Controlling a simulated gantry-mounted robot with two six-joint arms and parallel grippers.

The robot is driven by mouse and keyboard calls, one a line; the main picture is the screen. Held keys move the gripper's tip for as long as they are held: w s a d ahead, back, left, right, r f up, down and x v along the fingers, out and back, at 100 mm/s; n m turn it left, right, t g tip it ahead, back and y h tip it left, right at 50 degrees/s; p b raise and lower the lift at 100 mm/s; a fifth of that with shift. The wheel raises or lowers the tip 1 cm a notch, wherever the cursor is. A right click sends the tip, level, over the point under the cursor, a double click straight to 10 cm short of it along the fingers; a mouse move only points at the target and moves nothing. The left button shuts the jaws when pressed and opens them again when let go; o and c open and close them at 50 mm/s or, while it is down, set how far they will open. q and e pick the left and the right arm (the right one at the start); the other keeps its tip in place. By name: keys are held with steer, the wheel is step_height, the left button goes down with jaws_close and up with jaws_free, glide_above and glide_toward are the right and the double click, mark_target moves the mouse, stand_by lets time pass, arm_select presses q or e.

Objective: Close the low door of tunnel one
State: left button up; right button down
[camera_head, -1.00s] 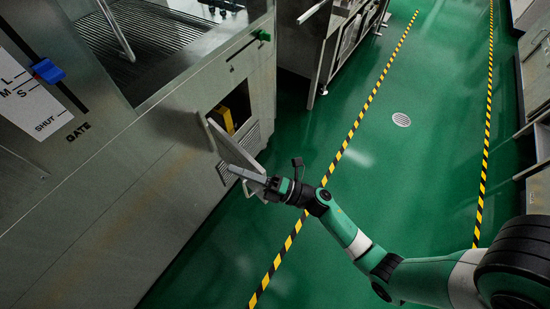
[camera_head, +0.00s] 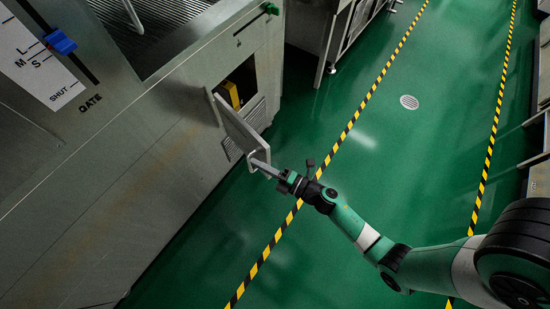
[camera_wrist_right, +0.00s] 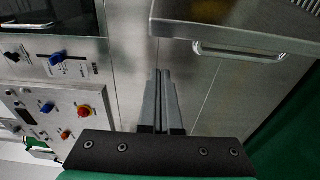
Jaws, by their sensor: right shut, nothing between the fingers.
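The low door (camera_head: 238,125) in the side of the steel machine stands open, swung out from a dark opening (camera_head: 240,85). A bar handle (camera_head: 255,155) is near its free edge. My right gripper (camera_head: 257,164) is shut and empty, with its fingertips at the handle; I cannot tell whether they touch it. In the right wrist view the shut fingers (camera_wrist_right: 160,75) point at steel panels. A panel with a bar handle (camera_wrist_right: 240,52), apparently the door, is at upper right, apart from the fingers in the picture. My left gripper is not in view.
A gate panel with a blue slider (camera_head: 61,43) is at upper left. The right wrist view shows a control panel with a red knob (camera_wrist_right: 84,111). Other machines stand at the back and right. The green floor (camera_head: 350,170) is clear between yellow-black stripes.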

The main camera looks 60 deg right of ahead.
mark_target(268, 156)
steer(key=d, duration=0.3)
steer(key=shift+d, duration=0.2)
steer(key=shift+s+d, duration=0.15)
steer(key=shift+d, duration=0.05)
steer(key=shift+d, duration=0.1)
